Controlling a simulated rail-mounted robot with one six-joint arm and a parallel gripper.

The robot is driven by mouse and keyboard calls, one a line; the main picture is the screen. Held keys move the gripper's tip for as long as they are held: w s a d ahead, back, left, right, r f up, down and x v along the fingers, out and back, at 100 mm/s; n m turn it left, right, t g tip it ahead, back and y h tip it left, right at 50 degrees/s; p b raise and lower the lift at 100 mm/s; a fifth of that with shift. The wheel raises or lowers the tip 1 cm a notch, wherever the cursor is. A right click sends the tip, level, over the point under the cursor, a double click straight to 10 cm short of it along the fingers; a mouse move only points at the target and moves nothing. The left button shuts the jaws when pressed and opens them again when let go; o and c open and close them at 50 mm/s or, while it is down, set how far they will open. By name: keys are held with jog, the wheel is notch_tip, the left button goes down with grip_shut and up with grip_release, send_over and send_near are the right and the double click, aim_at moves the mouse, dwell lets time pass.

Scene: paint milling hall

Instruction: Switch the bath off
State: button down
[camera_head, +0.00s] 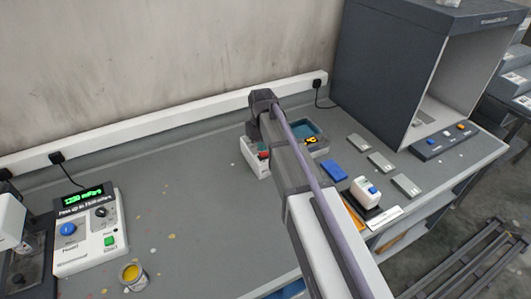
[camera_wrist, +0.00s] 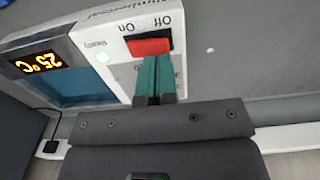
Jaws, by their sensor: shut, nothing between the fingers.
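The bath (camera_wrist: 90,45) fills the upper left of the wrist view, its lettering upside down. Its display (camera_wrist: 36,63) glows orange at 25 °C, and blue-green liquid (camera_wrist: 85,90) lies in the basin. A red rocker switch (camera_wrist: 150,46) is on its white panel beside the words Off and On; I cannot tell which side is pressed. My gripper (camera_wrist: 154,60) is shut and empty, its teal fingertips right at the switch; contact is unclear. In the head view the white casing of the bath (camera_head: 252,160) is partly hidden behind my arm, which also hides the fingertips.
A dark viewing booth (camera_head: 385,60) stands at back right. Grey panels (camera_head: 381,162), a blue block (camera_head: 333,171) and a white device (camera_head: 365,191) lie right of my arm. The middle-left bench is clear.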

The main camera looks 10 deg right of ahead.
jog(key=shift+f+b, duration=1.1)
jog(key=shift+f, duration=0.1)
dwell(0.4)
notch_tip(320, 180, up, 7)
jog(key=p, duration=0.7)
jog(key=shift+r, duration=0.15)
jog(key=s+f+m+b, duration=0.1)
jog(key=s+f+m, duration=0.1)
jog(key=s, duration=1.9)
jog(key=shift+s+m+b, duration=0.3)
